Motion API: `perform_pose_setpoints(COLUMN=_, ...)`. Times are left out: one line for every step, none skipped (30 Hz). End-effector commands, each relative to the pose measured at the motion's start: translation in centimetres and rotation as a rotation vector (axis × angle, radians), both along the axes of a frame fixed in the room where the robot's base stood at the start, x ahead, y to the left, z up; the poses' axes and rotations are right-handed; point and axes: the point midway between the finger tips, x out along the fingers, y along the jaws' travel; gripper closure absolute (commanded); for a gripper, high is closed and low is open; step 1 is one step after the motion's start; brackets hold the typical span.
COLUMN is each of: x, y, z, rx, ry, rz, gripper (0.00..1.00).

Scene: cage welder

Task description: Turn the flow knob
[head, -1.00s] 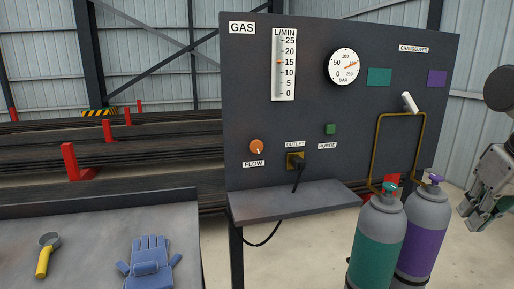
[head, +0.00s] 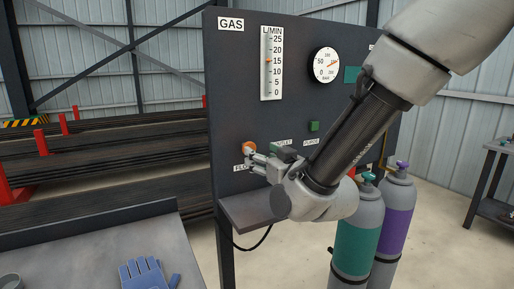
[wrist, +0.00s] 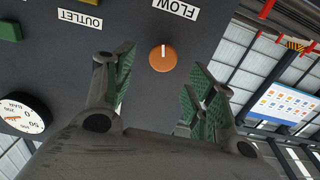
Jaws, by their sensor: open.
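The orange flow knob (head: 249,148) is on the dark gas panel (head: 225,95), above the FLOW label. In the wrist view the knob (wrist: 163,58) shows with a white pointer mark, between the two open fingers and beyond their tips. My gripper (head: 254,160) is in front of the panel by the knob, and in the wrist view my gripper (wrist: 160,75) is open with green finger pads and nothing between them. A gap to the knob seems to remain, but its depth is hard to judge. The flow scale (head: 270,62) has its orange marker near 15.
A green purge button (head: 314,127) and a round pressure gauge (head: 326,64) are on the panel. A shelf (head: 248,211) juts out below my gripper. A teal cylinder (head: 357,239) and a purple cylinder (head: 394,229) stand at right. A blue glove (head: 146,274) lies on the bench.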

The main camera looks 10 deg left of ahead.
Motion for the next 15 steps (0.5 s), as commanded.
perform_pose_setpoints(x=-0.2, y=0.5, z=0.0, rx=0.005, ry=-0.011, rz=0.004, gripper=0.44)
perform_pose_setpoints(x=-0.1, y=0.8, z=0.0, rx=0.007, ry=-0.016, rz=0.004, gripper=0.44)
perform_pose_setpoints(x=0.1, y=1.0, z=0.0, rx=0.009, ry=-0.021, rz=0.003, gripper=0.44)
perform_pose_setpoints(x=0.4, y=1.2, z=0.1, rx=0.010, ry=-0.022, rz=0.003, gripper=0.44)
perform_pose_setpoints(x=0.7, y=1.4, z=0.1, rx=0.010, ry=-0.022, rz=0.002, gripper=0.44)
perform_pose_setpoints(x=1.3, y=1.8, z=0.1, rx=0.010, ry=-0.022, rz=0.002, gripper=0.44)
perform_pose_setpoints(x=1.7, y=2.1, z=0.1, rx=0.010, ry=-0.022, rz=0.001, gripper=0.44)
perform_pose_setpoints(x=2.2, y=2.4, z=0.1, rx=0.010, ry=-0.022, rz=0.001, gripper=0.44)
perform_pose_setpoints(x=2.7, y=2.8, z=0.1, rx=0.010, ry=-0.021, rz=0.001, gripper=0.44)
perform_pose_setpoints(x=3.1, y=3.2, z=0.0, rx=0.010, ry=-0.021, rz=0.001, gripper=0.44)
perform_pose_setpoints(x=3.6, y=3.5, z=0.1, rx=0.011, ry=-0.021, rz=0.001, gripper=0.44)
perform_pose_setpoints(x=4.1, y=3.8, z=0.1, rx=0.011, ry=-0.021, rz=0.001, gripper=0.44)
perform_pose_setpoints(x=4.4, y=4.1, z=0.1, rx=0.011, ry=-0.021, rz=0.002, gripper=0.44)
perform_pose_setpoints(x=4.7, y=4.3, z=0.0, rx=0.009, ry=-0.021, rz=0.002, gripper=0.44)
perform_pose_setpoints(x=5.1, y=4.6, z=0.1, rx=0.009, ry=-0.021, rz=0.002, gripper=0.44)
